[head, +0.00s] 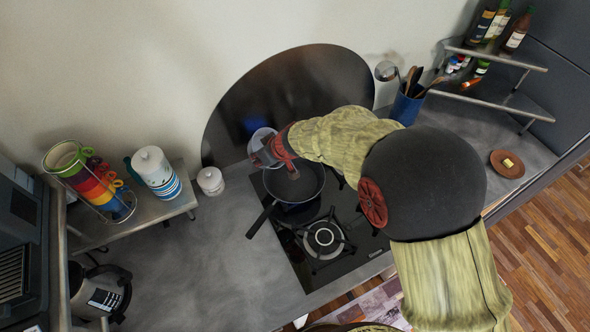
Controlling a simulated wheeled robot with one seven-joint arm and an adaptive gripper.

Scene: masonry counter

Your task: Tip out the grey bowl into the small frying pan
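The small dark frying pan (311,179) rests on the back of the hob, its handle pointing to the lower left. The pale grey bowl (258,136) is at my gripper (266,155), over the pan's back left side and in front of the dark splash panel. My gripper appears shut on the bowl's rim. The bowl looks tilted, and the gripper hides part of it. I cannot see the bowl's contents. My gripper and arm also cover part of the pan's back edge.
A black hob (343,263) has a bare burner in front of the pan. A small white lidded jar (210,181) stands left of the pan. A blue utensil holder (406,108) is behind my arm. The grey counter (200,270) at front left is clear.

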